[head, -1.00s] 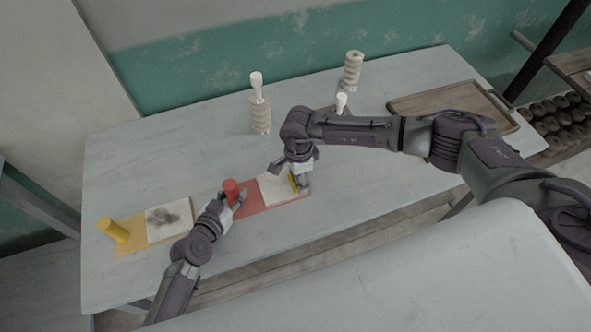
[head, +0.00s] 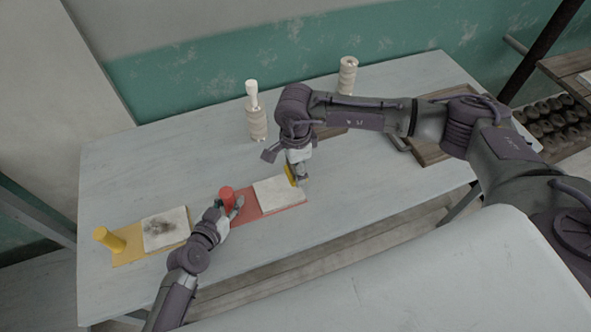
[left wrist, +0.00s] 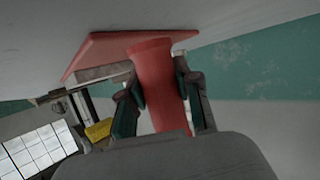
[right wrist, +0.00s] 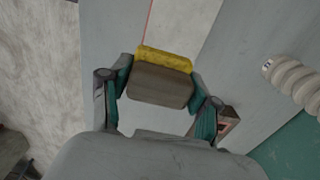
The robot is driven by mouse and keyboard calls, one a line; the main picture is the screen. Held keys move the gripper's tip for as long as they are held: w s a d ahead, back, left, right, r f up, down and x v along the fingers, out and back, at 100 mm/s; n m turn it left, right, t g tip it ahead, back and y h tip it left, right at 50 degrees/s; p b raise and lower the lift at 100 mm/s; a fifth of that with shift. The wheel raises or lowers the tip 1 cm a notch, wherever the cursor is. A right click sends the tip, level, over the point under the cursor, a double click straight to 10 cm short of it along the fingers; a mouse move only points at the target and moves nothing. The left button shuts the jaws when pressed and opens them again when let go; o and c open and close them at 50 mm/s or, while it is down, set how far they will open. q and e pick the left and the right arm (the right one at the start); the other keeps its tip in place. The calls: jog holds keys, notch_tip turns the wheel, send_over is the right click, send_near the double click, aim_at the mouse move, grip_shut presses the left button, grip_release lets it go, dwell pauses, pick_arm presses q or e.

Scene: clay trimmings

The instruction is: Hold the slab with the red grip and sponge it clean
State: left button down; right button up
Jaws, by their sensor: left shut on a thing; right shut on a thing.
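The red grip (head: 226,194) stands upright on the left end of a red board (head: 245,208). A pale slab (head: 279,194) lies on that board and looks clean in the head view. My left gripper (head: 232,208) is shut around the red grip; in the left wrist view its fingers press the red post (left wrist: 155,85) from both sides. My right gripper (head: 296,172) is shut on a yellow sponge with a brown backing (right wrist: 162,75). The sponge is at the slab's far right edge; I cannot tell whether it touches.
A yellow board (head: 128,254) with a yellow grip (head: 108,239) and a dark-smudged slab (head: 165,229) lies at the left. Ribbed pale posts (head: 256,119) (head: 347,76) stand at the back. A wooden tray (head: 432,151) is at the right.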

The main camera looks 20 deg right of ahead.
dwell(0.3)
pick_arm(q)
jog(key=c, duration=0.7)
grip_release()
jog(key=v, duration=1.2)
jog(key=shift+s, duration=0.1)
